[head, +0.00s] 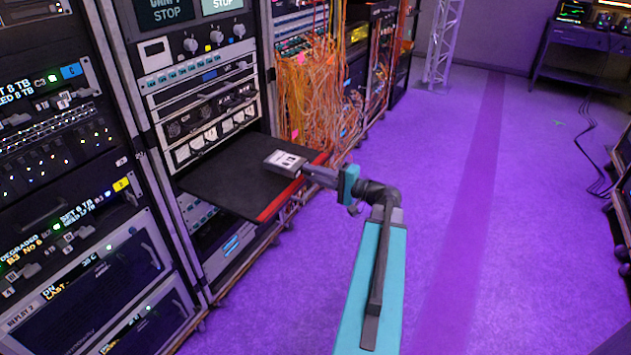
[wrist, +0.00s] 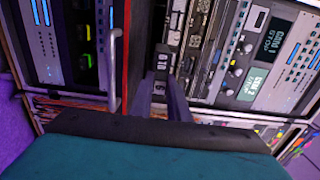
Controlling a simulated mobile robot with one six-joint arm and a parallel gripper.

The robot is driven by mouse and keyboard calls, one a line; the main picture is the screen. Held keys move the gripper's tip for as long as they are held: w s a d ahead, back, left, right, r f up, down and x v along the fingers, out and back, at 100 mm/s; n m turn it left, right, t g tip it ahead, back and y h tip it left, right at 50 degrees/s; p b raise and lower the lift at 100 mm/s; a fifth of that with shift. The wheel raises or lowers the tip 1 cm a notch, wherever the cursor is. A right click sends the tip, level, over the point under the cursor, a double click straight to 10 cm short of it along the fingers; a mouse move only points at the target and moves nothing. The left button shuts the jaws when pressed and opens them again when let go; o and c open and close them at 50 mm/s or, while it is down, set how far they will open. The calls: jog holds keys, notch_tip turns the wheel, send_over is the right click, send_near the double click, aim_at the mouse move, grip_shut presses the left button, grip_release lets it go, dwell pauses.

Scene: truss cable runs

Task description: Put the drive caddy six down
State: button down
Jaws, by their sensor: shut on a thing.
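The drive caddy (head: 285,163) is a small dark box with a white label and dark markings. It is at the right end of a black pull-out shelf (head: 222,184) with a red front edge, in the middle rack. My gripper (head: 306,172) reaches in from the right and is shut on the caddy's near end. I cannot tell whether the caddy touches the shelf or is just above it. In the wrist view the two dark fingers (wrist: 162,100) have the caddy (wrist: 160,74) between them, its label partly seen.
Rack units (head: 205,105) stand above the shelf, and a rack with handles and drive bays (head: 70,190) is at the left. Orange cables (head: 305,95) hang beyond the shelf. A desk (head: 585,45) stands far right.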

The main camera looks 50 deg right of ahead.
dwell(0.3)
jog(key=shift+f, duration=1.7)
jog(key=shift+f+b, duration=0.35)
jog(key=shift+b, duration=0.05)
jog(key=c, duration=2)
grip_release()
jog(key=shift+r, duration=0.25)
jog(key=v, duration=1.2)
